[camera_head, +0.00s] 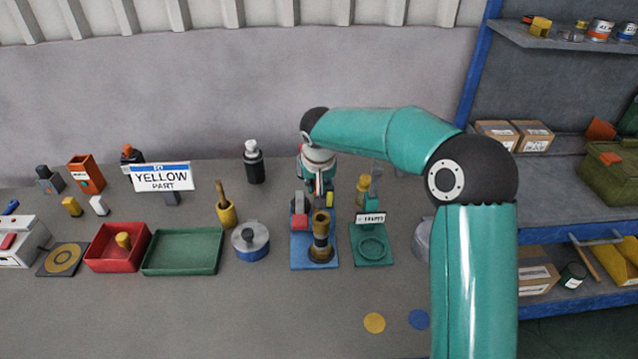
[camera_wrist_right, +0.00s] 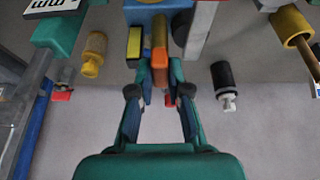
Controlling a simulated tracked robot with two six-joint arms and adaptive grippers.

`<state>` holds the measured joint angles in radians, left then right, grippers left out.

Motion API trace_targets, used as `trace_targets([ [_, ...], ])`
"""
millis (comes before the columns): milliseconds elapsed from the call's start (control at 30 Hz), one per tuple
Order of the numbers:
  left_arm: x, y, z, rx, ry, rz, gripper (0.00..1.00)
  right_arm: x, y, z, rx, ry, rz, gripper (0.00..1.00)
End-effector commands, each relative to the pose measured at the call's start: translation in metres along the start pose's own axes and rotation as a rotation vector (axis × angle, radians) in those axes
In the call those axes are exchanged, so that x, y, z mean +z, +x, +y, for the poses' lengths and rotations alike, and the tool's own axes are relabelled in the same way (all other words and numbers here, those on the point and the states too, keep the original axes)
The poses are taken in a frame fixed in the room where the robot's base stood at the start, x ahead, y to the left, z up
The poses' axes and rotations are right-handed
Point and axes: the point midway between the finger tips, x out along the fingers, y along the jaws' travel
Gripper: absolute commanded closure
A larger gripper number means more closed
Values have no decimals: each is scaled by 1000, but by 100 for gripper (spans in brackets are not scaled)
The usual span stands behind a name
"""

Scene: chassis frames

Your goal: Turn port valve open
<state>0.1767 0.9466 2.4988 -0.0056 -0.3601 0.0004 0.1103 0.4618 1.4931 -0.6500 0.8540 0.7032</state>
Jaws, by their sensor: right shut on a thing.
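A blue-based fixture (camera_head: 300,256) stands on the bench. It carries a red block (camera_head: 299,220) and an upright brass-coloured cylinder (camera_head: 320,236). My right gripper (camera_head: 322,192) reaches down behind it from above. In the right wrist view my right gripper (camera_wrist_right: 160,88) is shut on an orange-brown handle (camera_wrist_right: 160,45) that sticks out from the blue part (camera_wrist_right: 150,14). A yellow-and-black piece (camera_wrist_right: 134,44) sits beside the handle. I cannot read any port marking or tell how far the handle is turned. My left gripper is out of view.
A green-based fixture (camera_head: 374,258) with a small label plate stands close to the right. A blue round pot (camera_head: 251,246), a green tray (camera_head: 184,266) and a red tray (camera_head: 92,263) stand to the left. A black bottle (camera_head: 254,164) stands behind. The front bench is mostly clear.

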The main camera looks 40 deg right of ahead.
Motion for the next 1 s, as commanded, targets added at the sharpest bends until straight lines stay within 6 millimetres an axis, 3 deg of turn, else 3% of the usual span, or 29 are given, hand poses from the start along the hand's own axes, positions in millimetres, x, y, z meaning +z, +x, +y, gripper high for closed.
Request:
trace_targets([
  [367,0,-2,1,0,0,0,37,-1,-1,6,-76,-186,1,100],
  [1000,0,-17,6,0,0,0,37,-6,1,14,-306,-735,1,100],
])
